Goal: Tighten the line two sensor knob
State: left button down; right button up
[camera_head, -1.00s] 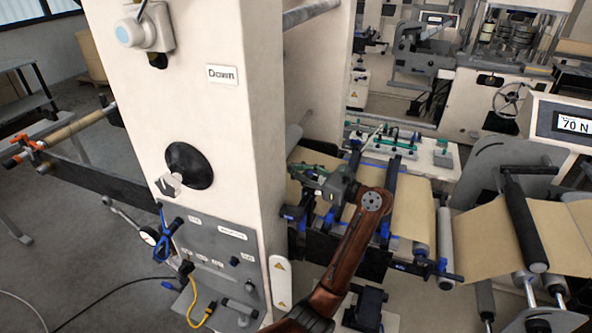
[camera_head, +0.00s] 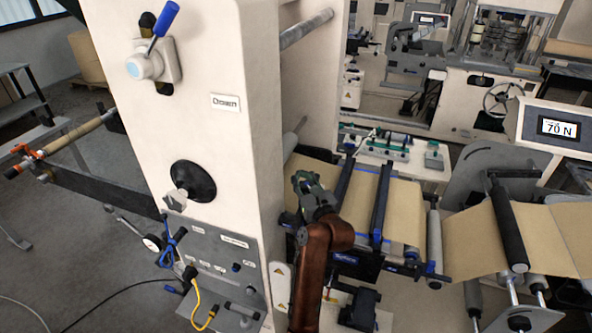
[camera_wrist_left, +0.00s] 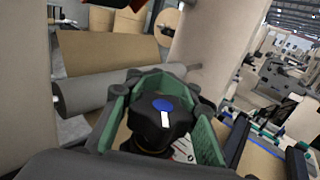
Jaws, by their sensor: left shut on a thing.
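In the left wrist view a black lobed knob (camera_wrist_left: 160,118) with a blue cap and a white mark sits between the green-padded fingers of my left gripper (camera_wrist_left: 163,125). The fingers are closed against the knob's sides. In the head view my left gripper (camera_head: 306,185) is beside the tall cream machine column, over the brown web; the knob is hidden there. I cannot tell from the markings whether this is the line two sensor knob. My right gripper is in neither view.
The cream column (camera_head: 250,130) stands close left of my arm, with a black knob (camera_head: 193,182) and blue-handled lever (camera_head: 165,20). Rollers and brown web (camera_head: 400,207) lie to the right. A display (camera_head: 558,128) reads 70 N.

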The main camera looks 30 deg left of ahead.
aim_at(307, 190)
pick_arm(q)
jog(key=shift+w+d+r+m+t+h+p, duration=0.1)
jog(key=shift+w+d+m+t+h+p, duration=0.1)
jog(key=shift+m+t+h+p, duration=0.55)
jog(key=shift+w+d+r+m+t+h+p, duration=0.2)
jog(key=shift+m+t+h+p, duration=0.25)
jog(key=shift+p, duration=0.55)
jog(key=shift+w+d+r+m+t+h+p, duration=0.1)
jog(key=shift+w+d+m+t+h+p, duration=0.1)
jog(key=shift+m+t+h+p, duration=0.45)
jog(key=shift+f+t, duration=0.1)
jog(key=shift+t, duration=0.15)
jog(key=c, duration=1.7)
grip_release()
jog(key=shift+c, duration=0.2)
jog(key=shift+o, duration=1)
jog(key=shift+f, duration=0.2)
jog(key=shift+s+d, duration=0.1)
jog(key=shift+s, duration=0.05)
jog(key=shift+v, duration=3.55)
